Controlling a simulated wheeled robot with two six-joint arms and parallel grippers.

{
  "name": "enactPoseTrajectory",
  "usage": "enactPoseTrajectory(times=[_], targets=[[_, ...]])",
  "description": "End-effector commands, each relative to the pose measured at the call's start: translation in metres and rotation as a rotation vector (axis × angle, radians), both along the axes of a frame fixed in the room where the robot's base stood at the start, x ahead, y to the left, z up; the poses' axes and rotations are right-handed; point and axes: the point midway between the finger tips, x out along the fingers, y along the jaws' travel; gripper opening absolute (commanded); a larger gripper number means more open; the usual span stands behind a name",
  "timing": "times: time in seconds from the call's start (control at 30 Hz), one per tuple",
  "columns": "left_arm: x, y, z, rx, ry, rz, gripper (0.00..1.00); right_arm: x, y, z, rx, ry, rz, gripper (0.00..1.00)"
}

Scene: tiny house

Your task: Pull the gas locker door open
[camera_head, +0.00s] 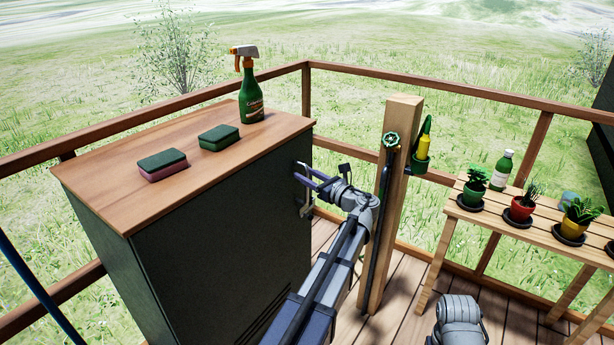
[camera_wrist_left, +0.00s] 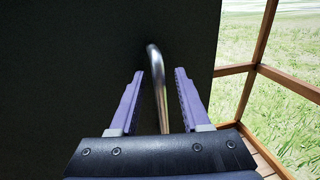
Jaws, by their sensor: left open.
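The gas locker (camera_head: 190,240) is a dark cabinet with a wooden top, standing at the left in the head view. Its door (camera_wrist_left: 80,60) fills much of the left wrist view and looks shut. A metal bar handle (camera_wrist_left: 155,75) stands upright on the door; it also shows near the locker's right edge in the head view (camera_head: 308,208). My left gripper (camera_wrist_left: 155,75) is open, with one purple finger on each side of the handle. A gap shows between each finger and the bar. The handle's lower end is hidden behind the gripper body. My right gripper is not in view.
A green spray bottle (camera_head: 250,95) and two sponges (camera_head: 219,137) lie or stand on the locker top. A wooden post (camera_head: 392,200) with a tap is right of my left arm. A plant table (camera_head: 500,205) stands further right. Wooden railing (camera_head: 450,85) encloses the deck.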

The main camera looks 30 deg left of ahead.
Motion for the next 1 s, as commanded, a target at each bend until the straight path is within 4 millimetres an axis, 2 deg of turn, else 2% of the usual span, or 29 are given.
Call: enactPoseTrajectory(times=[0.2, 0.63, 1.0], targets=[[0.0, 0.0002, 0.0, 0.0, 0.0, 0.0, 0.47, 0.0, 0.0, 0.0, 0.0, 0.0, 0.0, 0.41], [-0.0002, 0.0001, 0.0, 0.0, 0.0, 0.0, 0.0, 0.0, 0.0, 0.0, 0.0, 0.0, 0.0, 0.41], [-0.0002, 0.0001, -0.0001, 0.0, 0.0, 0.001, 0.0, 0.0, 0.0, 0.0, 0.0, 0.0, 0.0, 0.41]])
